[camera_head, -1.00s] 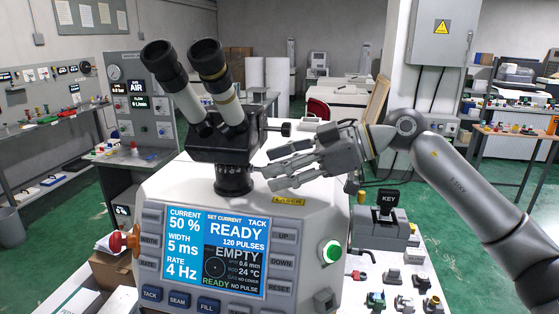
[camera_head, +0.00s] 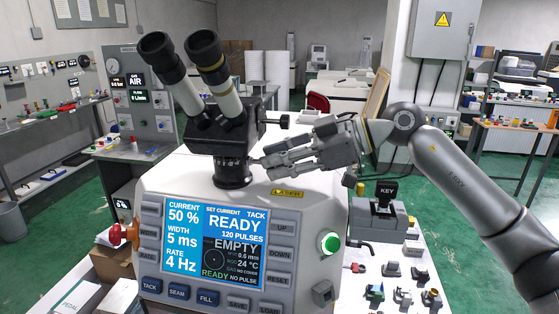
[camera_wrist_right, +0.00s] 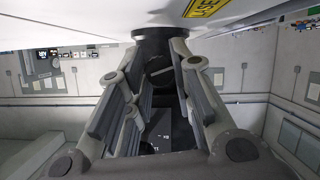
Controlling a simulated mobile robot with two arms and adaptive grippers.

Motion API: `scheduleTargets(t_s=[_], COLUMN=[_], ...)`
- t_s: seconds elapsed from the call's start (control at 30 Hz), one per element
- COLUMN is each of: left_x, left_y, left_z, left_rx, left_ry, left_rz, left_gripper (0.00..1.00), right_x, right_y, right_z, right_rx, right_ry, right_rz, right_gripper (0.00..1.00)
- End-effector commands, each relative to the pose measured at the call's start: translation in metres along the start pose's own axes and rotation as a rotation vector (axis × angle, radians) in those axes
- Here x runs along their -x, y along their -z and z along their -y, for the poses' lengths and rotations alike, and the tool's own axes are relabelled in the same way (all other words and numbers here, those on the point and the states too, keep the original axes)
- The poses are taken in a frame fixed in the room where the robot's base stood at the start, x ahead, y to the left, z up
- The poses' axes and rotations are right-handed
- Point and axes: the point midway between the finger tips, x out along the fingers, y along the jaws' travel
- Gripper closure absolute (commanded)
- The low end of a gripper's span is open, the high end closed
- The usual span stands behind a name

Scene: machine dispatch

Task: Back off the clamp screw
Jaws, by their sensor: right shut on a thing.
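The microscope head with two eyepieces (camera_head: 190,62) stands on the white machine, on a dark ringed neck (camera_head: 232,172). My right gripper (camera_head: 264,164) comes in from the right, with its fingertips at the right side of this neck. In the right wrist view its fingers (camera_wrist_right: 160,62) reach up to the dark neck (camera_wrist_right: 153,36) and close around a small dark round part (camera_wrist_right: 158,72), which looks like the clamp screw. In the head view the fingers hide that part. My left gripper is not in view.
The machine's front panel with a lit screen (camera_head: 213,245) reads READY and EMPTY. A dark side knob (camera_head: 285,121) sticks out above my right gripper. A grey block with a KEY switch (camera_head: 386,192) and several small parts stand on the bench at right.

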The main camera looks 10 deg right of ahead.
Motion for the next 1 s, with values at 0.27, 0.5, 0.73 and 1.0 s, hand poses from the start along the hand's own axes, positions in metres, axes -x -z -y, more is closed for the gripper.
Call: scheduleTargets(t_s=[0.27,0.5,0.73,1.0], left_x=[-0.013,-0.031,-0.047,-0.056], left_y=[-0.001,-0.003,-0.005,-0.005], left_z=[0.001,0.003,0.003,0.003], left_rx=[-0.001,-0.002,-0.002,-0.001], left_ry=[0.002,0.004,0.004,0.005], left_rz=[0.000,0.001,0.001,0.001], left_gripper=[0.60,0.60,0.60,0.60], right_x=[0.000,-0.001,-0.001,0.000], right_y=[-0.001,-0.002,-0.002,0.000], right_z=[0.002,0.004,0.004,0.004], right_rx=[0.158,0.326,0.452,0.527], right_ry=[-0.066,-0.133,-0.185,-0.216], right_rz=[0.009,0.019,0.027,0.033], right_gripper=[1.00,1.00,1.00,1.00])
